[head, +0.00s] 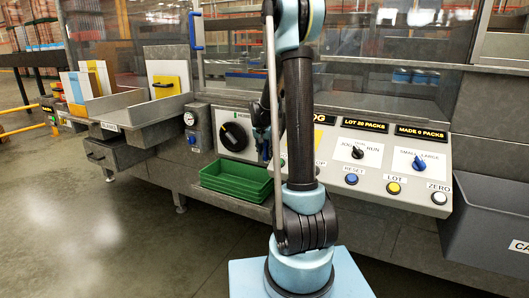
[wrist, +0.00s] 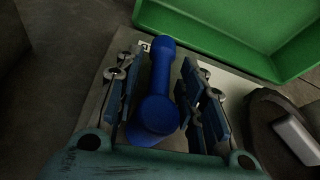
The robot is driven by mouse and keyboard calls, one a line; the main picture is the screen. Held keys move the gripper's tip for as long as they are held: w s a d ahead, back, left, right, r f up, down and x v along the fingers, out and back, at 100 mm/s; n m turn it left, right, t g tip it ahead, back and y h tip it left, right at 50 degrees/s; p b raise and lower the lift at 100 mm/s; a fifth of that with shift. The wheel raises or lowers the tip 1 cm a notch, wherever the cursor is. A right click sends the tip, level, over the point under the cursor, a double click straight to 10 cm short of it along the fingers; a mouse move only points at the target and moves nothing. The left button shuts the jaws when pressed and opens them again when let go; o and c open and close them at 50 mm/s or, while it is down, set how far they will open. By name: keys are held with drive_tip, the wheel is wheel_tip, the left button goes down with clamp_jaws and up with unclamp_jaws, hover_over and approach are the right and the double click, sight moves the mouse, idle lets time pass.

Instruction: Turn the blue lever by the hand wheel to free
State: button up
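The blue lever (wrist: 160,82) lies between the two fingers of my gripper (wrist: 158,100) in the wrist view, with its rounded knob nearest the camera. The fingers stand apart on either side of it. There is a gap on the left; the right finger is very close, and I cannot tell whether it touches. The black hand wheel (head: 234,136) is on the panel left of my gripper (head: 262,128) in the head view. Part of a dark round thing with a pale bar, probably the wheel, shows at the right of the wrist view (wrist: 272,118). In the head view my arm hides most of the lever.
A green tray (head: 237,181) sits below the wheel; its wall also shows in the wrist view (wrist: 235,35). Right of my arm is a control panel with a JOG/RUN switch (head: 358,152) and several buttons. A grey bin (head: 490,225) stands at the far right.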

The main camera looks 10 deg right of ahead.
clamp_jaws()
idle(0.3)
